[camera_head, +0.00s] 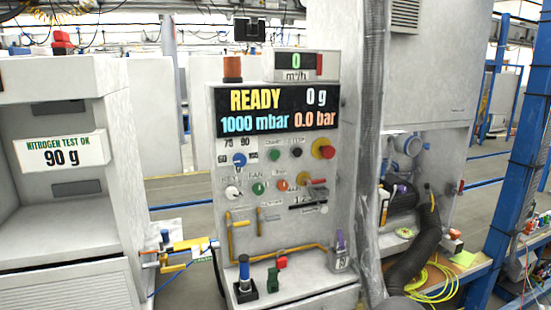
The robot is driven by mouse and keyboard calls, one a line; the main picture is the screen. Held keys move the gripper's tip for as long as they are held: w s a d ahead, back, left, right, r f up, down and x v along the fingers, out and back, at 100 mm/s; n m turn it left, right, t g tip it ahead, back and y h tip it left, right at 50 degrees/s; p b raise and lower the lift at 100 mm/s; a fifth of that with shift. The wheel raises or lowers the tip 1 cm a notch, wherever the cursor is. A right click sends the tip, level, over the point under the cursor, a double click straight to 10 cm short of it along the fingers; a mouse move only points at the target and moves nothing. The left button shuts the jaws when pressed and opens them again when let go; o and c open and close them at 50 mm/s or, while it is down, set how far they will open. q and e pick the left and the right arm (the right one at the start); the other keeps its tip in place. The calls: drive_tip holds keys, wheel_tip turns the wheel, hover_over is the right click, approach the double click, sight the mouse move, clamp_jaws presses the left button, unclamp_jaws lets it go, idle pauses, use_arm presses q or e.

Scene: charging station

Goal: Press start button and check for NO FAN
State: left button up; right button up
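The control panel (222,215) stands upright in the middle of the head view. Its display (264,111) reads READY, 0 g, 1000 mbar and 0.0 bar. A smaller display (296,62) above it reads 0 m³/h. A green button (275,155) sits beneath a small label that seems to read start, with a black button (296,152) to its right. Lower, a green button or lamp (258,188) is under the label FAN. No NO FAN text shows on the display. Neither of my grippers is in view.
Yellow pipes (280,250) and a blue-topped valve (244,277) are below. A cabinet labelled NITROGEN TEST OK, 90 g (62,151) stands left. A wrapped vertical column (373,120) and black hose (417,250) are right.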

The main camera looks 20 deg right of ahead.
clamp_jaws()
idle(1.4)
